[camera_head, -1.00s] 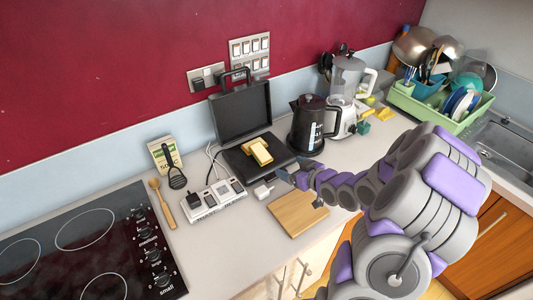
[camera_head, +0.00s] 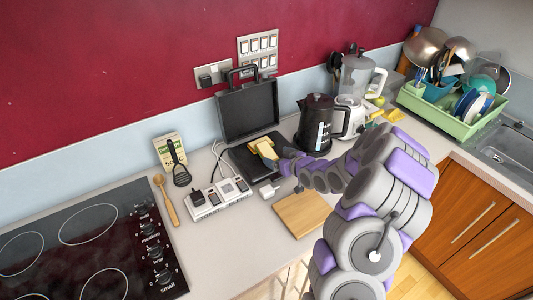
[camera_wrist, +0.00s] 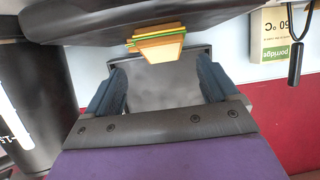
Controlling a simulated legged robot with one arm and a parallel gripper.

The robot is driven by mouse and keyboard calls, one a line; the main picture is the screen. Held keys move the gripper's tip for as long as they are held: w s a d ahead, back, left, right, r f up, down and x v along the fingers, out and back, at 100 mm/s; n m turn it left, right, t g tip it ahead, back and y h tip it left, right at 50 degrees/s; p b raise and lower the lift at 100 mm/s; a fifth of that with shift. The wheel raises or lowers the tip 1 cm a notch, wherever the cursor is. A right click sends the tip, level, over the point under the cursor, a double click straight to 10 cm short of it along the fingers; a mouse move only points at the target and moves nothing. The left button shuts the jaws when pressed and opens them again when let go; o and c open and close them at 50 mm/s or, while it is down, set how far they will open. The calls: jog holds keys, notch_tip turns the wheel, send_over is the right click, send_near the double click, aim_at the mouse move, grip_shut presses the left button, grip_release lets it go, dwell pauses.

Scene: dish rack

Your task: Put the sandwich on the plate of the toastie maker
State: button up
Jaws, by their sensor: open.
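The sandwich (camera_head: 264,148), a yellow stack of slices, lies on the lower plate (camera_head: 243,160) of the black toastie maker, whose lid (camera_head: 249,109) stands open against the wall side. My gripper (camera_head: 281,159) is just right of and in front of the sandwich in the head view. In the wrist view, which looks upside down, my gripper (camera_wrist: 162,88) is open with nothing between its fingers. There the sandwich (camera_wrist: 157,38) appears beyond the fingertips, against the dark plate. Whether a finger touches the sandwich is unclear.
A black kettle (camera_head: 317,126) stands close to the right of the toastie maker, with a blender (camera_head: 356,85) beyond. A socket strip (camera_head: 220,196) lies in front left. A wooden board (camera_head: 302,214) lies in front on the counter. A hob (camera_head: 90,240) fills the left.

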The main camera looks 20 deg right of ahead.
aim_at(267, 150)
jog(key=shift+r+b+x, duration=0.2)
jog(key=shift+b+x, duration=0.25)
jog(key=shift+x, duration=2.1)
jog(key=shift+a, duration=0.1)
jog(key=c, duration=1.2)
jog(key=shift+r, duration=0.1)
jog(key=shift+c, duration=0.2)
